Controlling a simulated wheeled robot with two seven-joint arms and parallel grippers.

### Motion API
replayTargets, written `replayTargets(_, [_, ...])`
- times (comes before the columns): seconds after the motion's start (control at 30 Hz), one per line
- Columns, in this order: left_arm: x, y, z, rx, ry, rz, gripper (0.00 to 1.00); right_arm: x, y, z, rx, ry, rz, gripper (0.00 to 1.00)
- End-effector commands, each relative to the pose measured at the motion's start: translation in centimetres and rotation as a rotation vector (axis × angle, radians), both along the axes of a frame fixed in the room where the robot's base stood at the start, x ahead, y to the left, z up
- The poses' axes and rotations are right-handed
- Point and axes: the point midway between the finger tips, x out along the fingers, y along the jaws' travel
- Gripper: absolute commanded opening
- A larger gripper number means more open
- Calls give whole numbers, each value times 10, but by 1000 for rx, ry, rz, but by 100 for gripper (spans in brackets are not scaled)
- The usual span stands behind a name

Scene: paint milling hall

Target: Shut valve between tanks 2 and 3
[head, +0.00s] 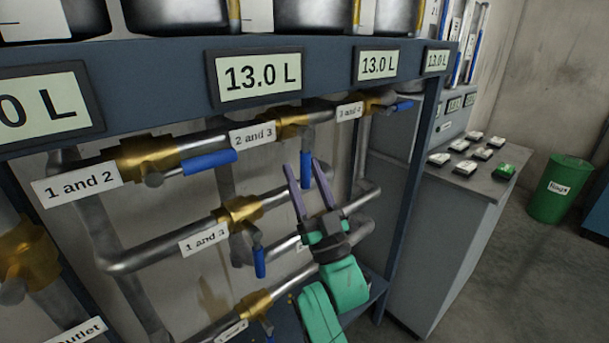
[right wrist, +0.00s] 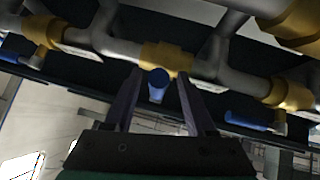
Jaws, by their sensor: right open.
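The "2 and 3" label (head: 253,135) sits on the upper pipe beside a brass valve (head: 290,121). This valve's blue lever (head: 306,170) hangs down, across the pipe. My right gripper (head: 304,164) is open, with one finger on each side of this lever. In the right wrist view the blue lever (right wrist: 158,86) is between the finger ends, below the brass valve body (right wrist: 166,57). I cannot tell whether a finger touches it. My left gripper is not in view.
The "1 and 2" valve's blue lever (head: 210,162) lies along its pipe. The "1 and 3" valve's lever (head: 259,262) hangs down. A rack beam with displays (head: 258,77) runs above. A grey cabinet (head: 440,220) and green bin (head: 561,190) stand at right.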

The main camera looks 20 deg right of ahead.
Motion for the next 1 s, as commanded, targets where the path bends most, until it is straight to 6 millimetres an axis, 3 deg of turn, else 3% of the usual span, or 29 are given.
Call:
replayTargets(0.27, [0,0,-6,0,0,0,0,-9,-2,-12,-2,1,-1,56])
replayTargets(0.73, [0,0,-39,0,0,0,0,-89,-15,-95,-1,5,0,56])
replayTargets(1.0, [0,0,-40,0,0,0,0,-102,-17,-103,-1,-1,1,56])
